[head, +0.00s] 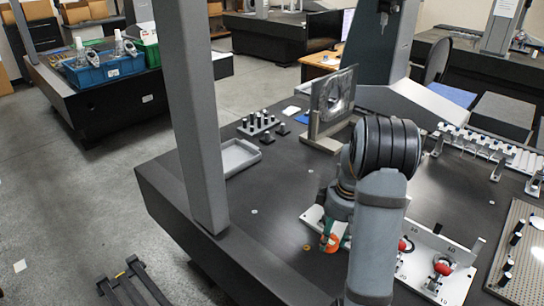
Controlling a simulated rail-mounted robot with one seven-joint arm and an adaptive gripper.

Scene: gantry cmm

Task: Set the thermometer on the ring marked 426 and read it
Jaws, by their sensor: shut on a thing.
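My gripper (336,222) is low over the dark table, at the left end of a white plate, partly hidden behind my own arm. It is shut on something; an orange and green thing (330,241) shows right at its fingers. This may be the thermometer, but its shape and any display are too small to tell. Several small round marks lie on the dark table top: an orange one (306,247) just left of the gripper and pale ones (254,211) farther off. No number on them is readable, so I cannot tell which is ring 426.
The white plate (458,285) carries red-and-metal gauges (443,267) right of my arm. A framed upright panel (333,96), a grey tray (238,156) and dark pegs (263,122) stand behind. A grey column (196,110) rises at left.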

